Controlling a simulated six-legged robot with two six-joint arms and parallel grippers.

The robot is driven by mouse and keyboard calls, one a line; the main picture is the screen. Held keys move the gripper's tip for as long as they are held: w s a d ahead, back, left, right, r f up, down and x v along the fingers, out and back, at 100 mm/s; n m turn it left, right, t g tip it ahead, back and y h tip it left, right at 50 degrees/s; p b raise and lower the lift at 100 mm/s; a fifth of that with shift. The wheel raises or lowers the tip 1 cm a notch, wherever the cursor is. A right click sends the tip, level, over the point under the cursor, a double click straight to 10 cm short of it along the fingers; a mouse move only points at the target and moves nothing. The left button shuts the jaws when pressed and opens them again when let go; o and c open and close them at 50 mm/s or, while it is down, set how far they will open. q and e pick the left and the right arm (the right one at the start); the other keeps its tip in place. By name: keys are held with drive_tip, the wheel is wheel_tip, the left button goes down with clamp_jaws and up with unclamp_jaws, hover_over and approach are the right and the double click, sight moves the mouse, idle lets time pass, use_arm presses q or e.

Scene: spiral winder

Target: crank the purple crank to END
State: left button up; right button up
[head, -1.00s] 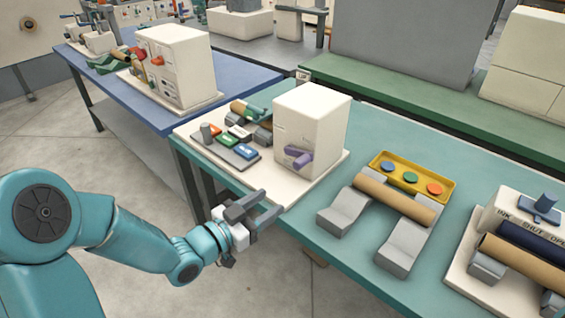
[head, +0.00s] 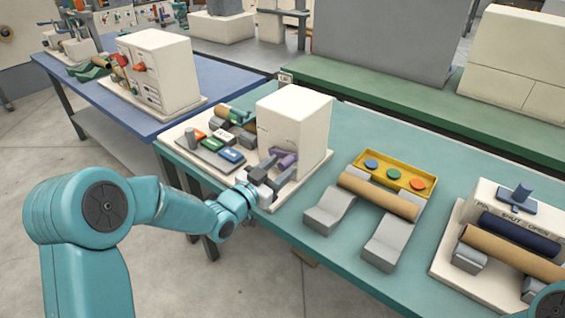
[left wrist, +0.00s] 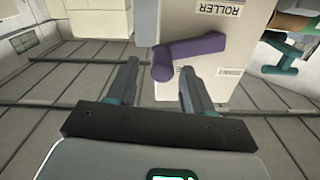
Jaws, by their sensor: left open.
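The purple crank (head: 284,160) sits low on the front face of the white box (head: 303,128) on the teal table. In the left wrist view the crank (left wrist: 190,54) shows as a bar with a knob at its left end, near a label reading ROLLER. My left gripper (head: 271,175) is open and just in front of the crank. In the left wrist view its fingers (left wrist: 158,86) stand apart, with the crank's knob beyond and between the tips, apparently not gripped. No END mark is readable. My right gripper is not in view.
Left of the box on the same white base are a grey panel with coloured buttons (head: 232,156) and a tan roll. To the right are grey rests with a tan roller (head: 377,197) and a yellow tray (head: 430,194). Bare teal tabletop lies between.

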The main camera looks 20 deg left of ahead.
use_arm(q)
drive_tip(key=shift+x, duration=0.95)
drive_tip(key=shift+a, duration=0.1)
clamp_jaws()
drive_tip(key=shift+a+r+n+b, duration=0.15)
drive_tip(key=shift+r+n+b, duration=0.15)
drive_tip(key=shift+n+b, duration=0.25)
unclamp_jaws()
drive_tip(key=b+v, duration=0.1)
drive_tip(key=v, duration=1.5)
drive_tip(key=shift+b, duration=0.3)
